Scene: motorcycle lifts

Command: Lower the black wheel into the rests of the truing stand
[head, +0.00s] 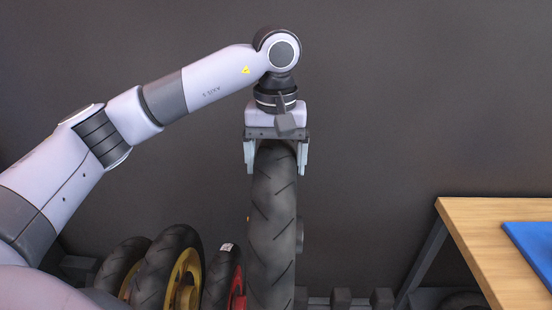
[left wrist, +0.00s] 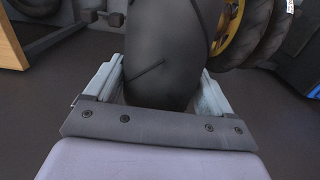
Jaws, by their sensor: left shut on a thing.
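My left gripper (head: 276,155) is shut on the top of a black-tyred wheel (head: 273,225), its two fingers on either side of the tyre. The wheel hangs upright and nearly edge-on in the head view; its lower part is cut off by the frame. In the left wrist view the tyre (left wrist: 165,50) fills the space between the fingers of the gripper (left wrist: 165,95). I cannot make out the truing stand or its rests in either view. My right gripper is not in view.
Wheels with yellow rims (head: 168,265) and a red-rimmed wheel (head: 225,280) stand close to the left of the held wheel. A wooden table (head: 470,235) with a blue mat (head: 530,245) is at the right. Low dark blocks (head: 342,297) line the floor by the dark wall.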

